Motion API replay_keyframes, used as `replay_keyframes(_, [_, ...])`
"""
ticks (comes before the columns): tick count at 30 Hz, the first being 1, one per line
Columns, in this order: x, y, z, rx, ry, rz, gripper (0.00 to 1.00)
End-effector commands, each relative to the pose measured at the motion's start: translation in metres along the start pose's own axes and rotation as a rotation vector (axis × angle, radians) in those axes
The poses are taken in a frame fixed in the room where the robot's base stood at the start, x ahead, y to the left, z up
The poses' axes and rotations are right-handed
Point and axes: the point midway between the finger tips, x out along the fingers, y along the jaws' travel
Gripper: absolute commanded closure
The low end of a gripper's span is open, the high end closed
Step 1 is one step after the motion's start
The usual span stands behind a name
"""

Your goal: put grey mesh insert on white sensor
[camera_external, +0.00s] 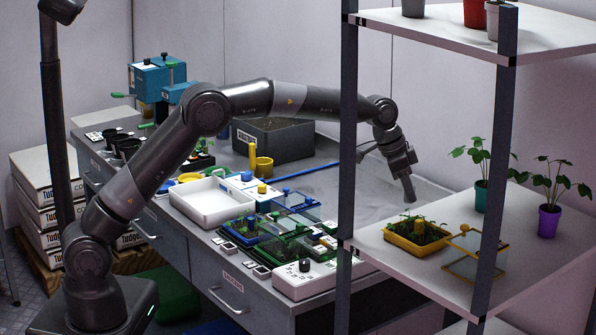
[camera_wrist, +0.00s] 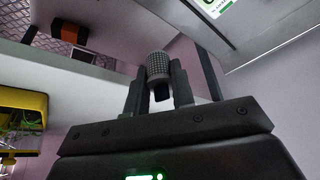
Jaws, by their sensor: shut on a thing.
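My gripper (camera_external: 407,190) points down beside the left edge of the lower shelf, near the yellow seedling tray. In the wrist view my gripper (camera_wrist: 158,82) is shut on a small grey mesh insert (camera_wrist: 157,65), a rounded cap with a dotted surface. The insert sticks out past the fingertips, with a dark part below it between the fingers. In the outside view the insert is too small to tell from the fingers. I cannot tell for sure which thing is the white sensor; a white box with a black knob (camera_external: 301,279) stands at the table's front edge.
The rack has a grey post (camera_external: 347,130) in front of my arm. A yellow tray (camera_external: 400,244) of seedlings, a yellow-framed glass box (camera_external: 470,262) and potted plants (camera_external: 548,222) stand on the lower shelf. A white bin (camera_external: 208,214) and green-blue trays (camera_external: 270,247) crowd the table.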

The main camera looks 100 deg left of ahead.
Motion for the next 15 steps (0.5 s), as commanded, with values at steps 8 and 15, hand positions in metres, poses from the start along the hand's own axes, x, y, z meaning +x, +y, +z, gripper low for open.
replay_keyframes(8, [0.040, -0.065, 0.008, -0.005, -0.001, -0.001, 0.98])
replay_keyframes(15, [0.060, -0.099, 0.011, -0.003, 0.000, -0.001, 0.98])
